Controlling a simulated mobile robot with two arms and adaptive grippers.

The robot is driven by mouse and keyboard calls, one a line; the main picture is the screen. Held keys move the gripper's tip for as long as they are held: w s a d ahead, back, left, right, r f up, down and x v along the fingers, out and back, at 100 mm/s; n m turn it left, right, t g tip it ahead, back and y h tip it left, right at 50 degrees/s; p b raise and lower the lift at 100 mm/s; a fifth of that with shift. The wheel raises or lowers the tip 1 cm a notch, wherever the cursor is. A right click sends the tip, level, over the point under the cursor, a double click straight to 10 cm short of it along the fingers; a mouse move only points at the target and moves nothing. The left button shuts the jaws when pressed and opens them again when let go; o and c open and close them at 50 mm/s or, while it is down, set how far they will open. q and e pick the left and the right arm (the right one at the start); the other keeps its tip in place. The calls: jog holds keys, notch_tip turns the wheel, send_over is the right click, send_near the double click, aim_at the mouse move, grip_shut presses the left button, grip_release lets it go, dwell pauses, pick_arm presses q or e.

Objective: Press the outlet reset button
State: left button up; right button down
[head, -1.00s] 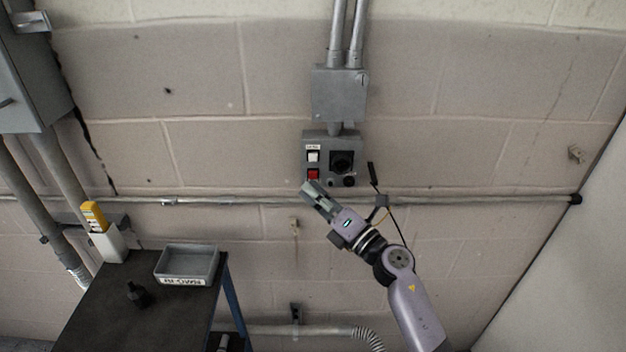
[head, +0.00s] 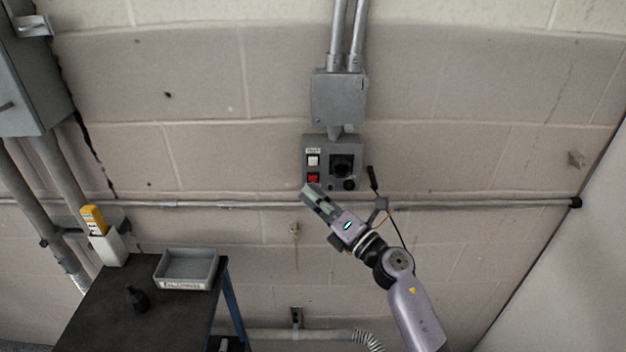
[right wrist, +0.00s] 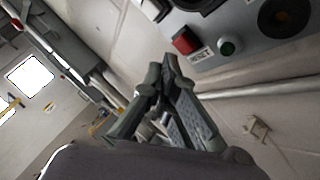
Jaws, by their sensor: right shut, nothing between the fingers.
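The grey outlet panel (head: 331,162) is fixed to the block wall. It carries a white button (head: 313,160), a red button (head: 312,177) below it, and a round black socket (head: 342,166). In the right wrist view the red button (right wrist: 185,40) sits beside a label reading RESET (right wrist: 201,54), with a small green round part (right wrist: 228,46) on the label's other side. My right gripper (head: 309,190) is shut and empty, just below the red button in the head view. In the right wrist view its fingertips (right wrist: 168,66) are near the red button, apparently apart from it. My left gripper is not in view.
A horizontal conduit (head: 450,204) runs along the wall behind my right arm. A junction box (head: 338,96) is above the panel. A dark cart (head: 110,310) at lower left holds a grey tray (head: 187,268), a yellow-topped holder (head: 107,243) and a small dark object (head: 137,298).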

jog(key=shift+w, duration=0.2)
dwell(0.4)
jog(key=shift+w, duration=0.25)
jog(key=shift+w+b, duration=0.4)
dwell(0.6)
jog(key=shift+s+r, duration=0.1)
jog(key=shift+s, duration=0.05)
jog(key=shift+s+p, duration=0.5)
jog(key=shift+s, duration=0.2)
jog(key=s+p, duration=0.2)
jog(key=s, duration=0.3)
dwell(0.4)
